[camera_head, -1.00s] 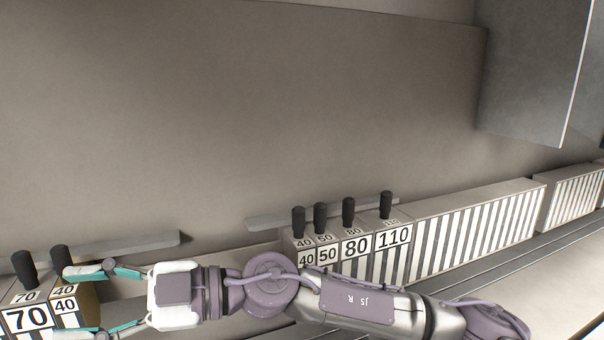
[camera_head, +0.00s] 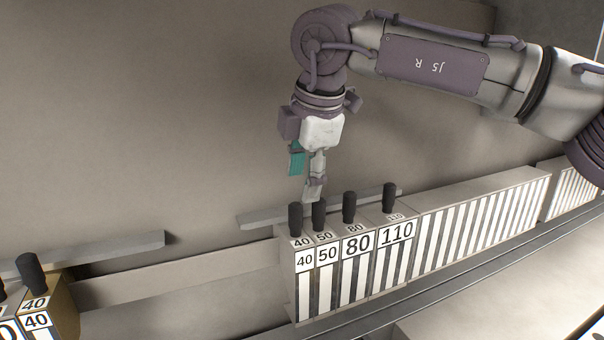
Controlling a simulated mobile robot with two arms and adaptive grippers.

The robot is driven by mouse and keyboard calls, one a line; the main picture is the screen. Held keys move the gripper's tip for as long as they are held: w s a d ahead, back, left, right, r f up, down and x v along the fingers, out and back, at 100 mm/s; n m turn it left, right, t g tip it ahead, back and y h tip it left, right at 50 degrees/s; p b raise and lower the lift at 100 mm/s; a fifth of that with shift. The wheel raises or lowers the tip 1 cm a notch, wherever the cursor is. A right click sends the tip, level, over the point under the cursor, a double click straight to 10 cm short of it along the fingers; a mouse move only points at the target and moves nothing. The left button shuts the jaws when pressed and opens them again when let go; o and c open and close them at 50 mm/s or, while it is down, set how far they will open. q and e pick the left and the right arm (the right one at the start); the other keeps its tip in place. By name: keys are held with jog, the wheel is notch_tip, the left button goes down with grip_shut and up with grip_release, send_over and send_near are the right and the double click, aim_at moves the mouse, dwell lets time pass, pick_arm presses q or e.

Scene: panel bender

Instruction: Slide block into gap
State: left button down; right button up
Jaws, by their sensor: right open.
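My right gripper (camera_head: 305,176) hangs fingers-down, open and empty, just above and behind the black knobs of the 40 and 50 blocks. A row of striped blocks stands on the rail: the 40 block (camera_head: 304,262), the 50 block (camera_head: 327,256), the 80 block (camera_head: 357,246) and the 110 block (camera_head: 396,234), each with a black knob on top. At the lower left another 40 block (camera_head: 38,321) with a black knob stands beside a block cut off by the frame. A gap (camera_head: 180,285) lies between the left blocks and the row. My left gripper is not in view.
A long striped segment (camera_head: 480,226) continues the row to the right, with a further one (camera_head: 572,190) beyond. A grey bar (camera_head: 262,217) runs behind the 40 block, and another bar (camera_head: 110,247) lies at the left. Rails run along the front.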

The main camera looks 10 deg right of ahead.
aim_at(297, 206)
jog(key=b+x, duration=0.1)
jog(key=x, duration=0.4)
jog(key=shift+f, duration=0.3)
jog(key=b+x, duration=0.3)
jog(key=shift+a, duration=0.1)
jog(key=shift+w+a+f+b, duration=0.1)
jog(key=shift+w+f+b, duration=0.2)
jog(key=shift+f+b, duration=0.2)
jog(key=shift+r, duration=0.1)
jog(key=shift+s, duration=0.1)
jog(key=shift+c, duration=0.5)
jog(key=c, duration=0.8)
jog(key=shift+r, duration=0.15)
